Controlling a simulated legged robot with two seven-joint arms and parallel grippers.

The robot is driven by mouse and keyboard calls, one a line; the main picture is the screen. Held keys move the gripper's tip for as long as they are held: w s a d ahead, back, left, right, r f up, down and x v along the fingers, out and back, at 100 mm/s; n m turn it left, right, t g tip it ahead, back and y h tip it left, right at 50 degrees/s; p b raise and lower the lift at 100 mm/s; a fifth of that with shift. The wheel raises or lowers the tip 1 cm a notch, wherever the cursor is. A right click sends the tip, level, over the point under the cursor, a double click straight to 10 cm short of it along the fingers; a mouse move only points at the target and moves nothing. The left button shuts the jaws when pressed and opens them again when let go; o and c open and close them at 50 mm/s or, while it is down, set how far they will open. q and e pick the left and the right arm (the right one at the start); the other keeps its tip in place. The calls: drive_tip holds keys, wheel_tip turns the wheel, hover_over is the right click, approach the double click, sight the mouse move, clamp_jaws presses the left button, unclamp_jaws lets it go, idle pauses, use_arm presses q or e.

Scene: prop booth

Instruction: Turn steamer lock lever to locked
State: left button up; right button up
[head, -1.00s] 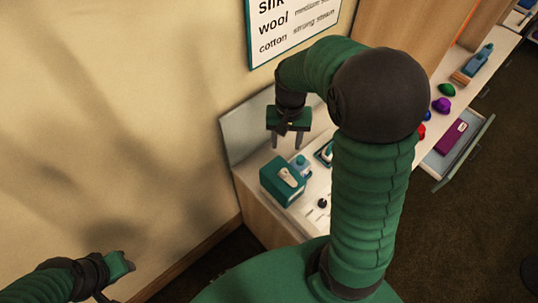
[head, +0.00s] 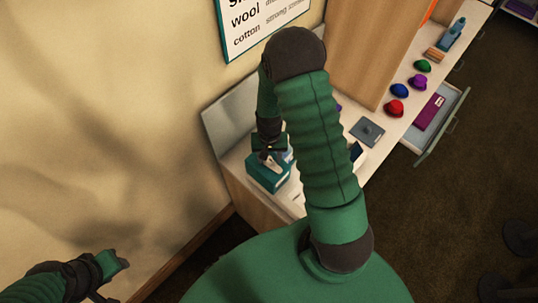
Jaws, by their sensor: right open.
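The steamer is the teal box (head: 266,176) near the left end of the counter (head: 240,180). Its pale lever (head: 276,162) lies on top, partly covered by my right gripper. My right gripper (head: 268,157) points down just over the top of the box, its fingers at the lever; whether they touch it I cannot tell. It is open. My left gripper (head: 118,262) is at the lower left, far from the counter, in front of the bare wall; its fingers are too unclear to judge.
My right arm hides the middle of the counter. A grey flat plate (head: 367,131), red (head: 394,107), blue (head: 399,90) and green (head: 422,66) caps stand farther right. An open drawer (head: 448,118) holds a purple box (head: 431,112). A wall sign (head: 262,24) hangs above.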

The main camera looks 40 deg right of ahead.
drive_tip(key=shift+a, duration=0.1)
clamp_jaws()
drive_tip(key=shift+w+n, duration=0.1)
drive_tip(key=shift+n, duration=0.4)
drive_tip(key=shift+n+b, duration=0.3)
drive_tip(key=shift+n, duration=0.7)
drive_tip(key=n, duration=0.3)
drive_tip(key=shift+n, duration=0.3)
drive_tip(key=n, duration=0.5)
drive_tip(key=shift+r+p, duration=0.1)
drive_tip(key=shift+p, duration=0.2)
drive_tip(key=n+p, duration=0.1)
drive_tip(key=n, duration=0.5)
drive_tip(key=shift+p, duration=0.35)
drive_tip(key=shift+w+n, duration=0.1)
drive_tip(key=shift+n, duration=0.2)
